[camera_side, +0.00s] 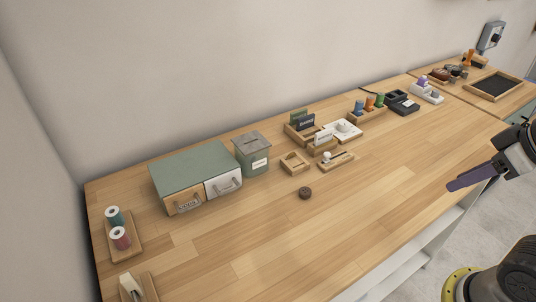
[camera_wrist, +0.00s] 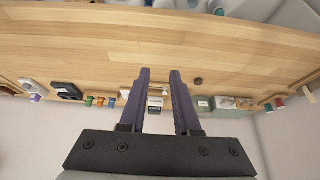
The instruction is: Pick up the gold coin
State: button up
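I cannot make out a gold coin in either view. A small dark brown round object (camera_side: 305,193) lies alone on the wooden table; it also shows in the wrist view (camera_wrist: 198,81). A green box with two drawer fronts (camera_side: 190,168), one wooden and one white, stands at the left, both drawers shut. A green-grey slotted box (camera_side: 252,157) with a white label stands to its right. My gripper (camera_side: 452,187) is in the air at the right, away from these things. In the wrist view its purple fingers (camera_wrist: 161,72) are apart with nothing between them.
Two thread spools on a wooden holder (camera_side: 127,240) stand at the left end. Small wooden trays (camera_side: 296,165), a card holder (camera_side: 299,130), coloured spools (camera_side: 369,107) and a black device (camera_side: 402,105) line the back. The table's front is clear.

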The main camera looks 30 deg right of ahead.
jog(key=shift+c, duration=0.5)
